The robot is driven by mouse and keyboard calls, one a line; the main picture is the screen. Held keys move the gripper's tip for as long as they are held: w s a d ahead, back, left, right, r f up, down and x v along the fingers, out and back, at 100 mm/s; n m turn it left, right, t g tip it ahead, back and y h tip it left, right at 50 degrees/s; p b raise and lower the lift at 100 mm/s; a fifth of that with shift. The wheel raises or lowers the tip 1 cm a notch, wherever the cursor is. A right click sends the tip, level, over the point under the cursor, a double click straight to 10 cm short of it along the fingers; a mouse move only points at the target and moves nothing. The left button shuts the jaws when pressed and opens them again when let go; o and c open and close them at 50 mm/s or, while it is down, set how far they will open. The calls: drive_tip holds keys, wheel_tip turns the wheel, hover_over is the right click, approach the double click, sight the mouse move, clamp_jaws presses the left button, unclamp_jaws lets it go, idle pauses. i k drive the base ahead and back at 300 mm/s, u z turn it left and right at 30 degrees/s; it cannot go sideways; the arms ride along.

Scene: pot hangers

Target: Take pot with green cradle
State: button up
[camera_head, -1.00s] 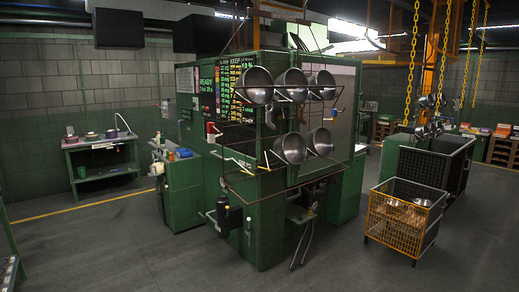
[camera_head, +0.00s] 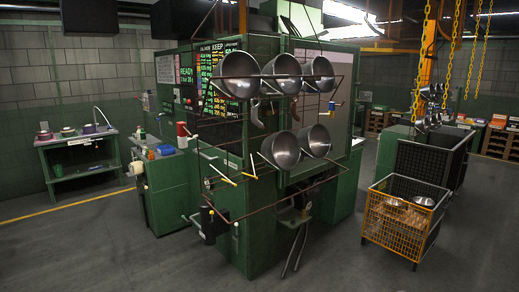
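Several grey metal pots hang in two rows on a thin dark wire hanger (camera_head: 210,113) in the middle of the view. The top row holds a left pot (camera_head: 237,74), a middle pot (camera_head: 281,71) and a right pot (camera_head: 318,72). The lower row holds a left pot (camera_head: 281,150) and a right pot (camera_head: 315,141). Pale rods with yellow tips (camera_head: 250,173) stick out at the hanger's lower left, with no pot on them. I cannot make out a green cradle for certain. My gripper is not in view.
A large green machine cabinet (camera_head: 264,225) stands right behind the hanger. A yellow wire cart (camera_head: 393,226) with metal bowls is at the right, beside a black mesh bin (camera_head: 425,163). Yellow chains (camera_head: 480,50) hang at upper right. Grey floor (camera_head: 80,250) is clear at front left.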

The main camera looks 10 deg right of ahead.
sight(282, 149)
drive_tip(key=u, duration=0.25)
drive_tip(key=i, duration=1.6)
drive_tip(key=u, duration=0.2)
